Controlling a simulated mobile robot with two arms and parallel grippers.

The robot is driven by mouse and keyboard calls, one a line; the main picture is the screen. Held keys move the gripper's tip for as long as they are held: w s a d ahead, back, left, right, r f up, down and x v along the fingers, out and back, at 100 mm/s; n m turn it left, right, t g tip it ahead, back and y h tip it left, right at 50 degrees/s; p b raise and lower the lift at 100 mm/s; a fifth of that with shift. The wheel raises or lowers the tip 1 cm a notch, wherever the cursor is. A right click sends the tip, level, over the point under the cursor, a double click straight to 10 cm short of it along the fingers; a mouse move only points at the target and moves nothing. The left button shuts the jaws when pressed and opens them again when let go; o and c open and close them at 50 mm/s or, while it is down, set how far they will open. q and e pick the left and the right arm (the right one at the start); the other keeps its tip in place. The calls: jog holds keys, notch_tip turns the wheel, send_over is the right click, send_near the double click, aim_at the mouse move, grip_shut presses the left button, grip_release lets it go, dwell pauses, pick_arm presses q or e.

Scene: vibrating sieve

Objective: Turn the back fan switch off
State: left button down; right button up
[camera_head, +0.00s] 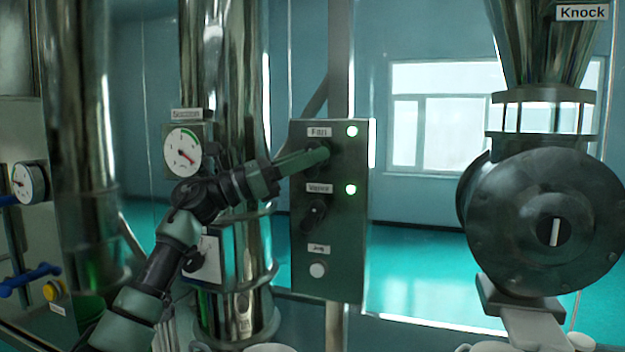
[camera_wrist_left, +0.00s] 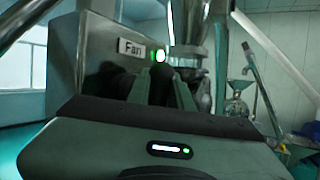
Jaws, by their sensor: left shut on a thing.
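A grey control panel (camera_head: 334,240) carries the fan switch (camera_head: 313,169) at its top, under the "Fan" label (camera_head: 319,132). A green lamp (camera_head: 352,131) beside the label is lit. My left gripper (camera_head: 322,155) reaches in from the left and is shut on the fan switch, which its fingers mostly hide. I cannot tell which way the switch points. In the left wrist view the "Fan" label (camera_wrist_left: 131,47) and the lit lamp (camera_wrist_left: 159,55) show just beyond the fingers. My right gripper is not in view.
Below on the panel are a second dark knob (camera_head: 314,213) with a lit green lamp (camera_head: 350,189) and a pale button (camera_head: 317,270). A round gauge (camera_head: 183,152) and a steel column (camera_head: 245,120) stand left, close to my arm. A large round housing (camera_head: 515,225) stands right.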

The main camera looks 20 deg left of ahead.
pick_arm(q)
jog(key=n+t+b, duration=0.1)
jog(key=t+b, duration=0.1)
jog(key=n+t+b, duration=0.2)
jog(key=n+t+h+b, duration=0.1)
jog(key=n+b, duration=0.1)
jog(key=shift+a+f+t+b, duration=0.15)
jog(key=shift+f+t+b, duration=0.15)
jog(key=shift+t, duration=0.1)
jog(key=shift+a+r+n+t+y+b, duration=0.15)
jog(key=shift+n+t+y+b, duration=0.25)
jog(key=shift+n+t+b, duration=0.85)
jog(key=shift+r+n+t+y, duration=0.1)
jog(key=shift+n+t+y, duration=0.2)
jog(key=shift+n+t, duration=0.45)
jog(key=shift+r+n, duration=0.1)
jog(key=shift+n, duration=0.2)
jog(key=c, duration=1.5)
grip_release()
jog(key=shift+c, duration=0.2)
jog(key=b+v, duration=0.2)
jog(key=v, duration=0.6)
jog(key=shift+b, duration=0.35)
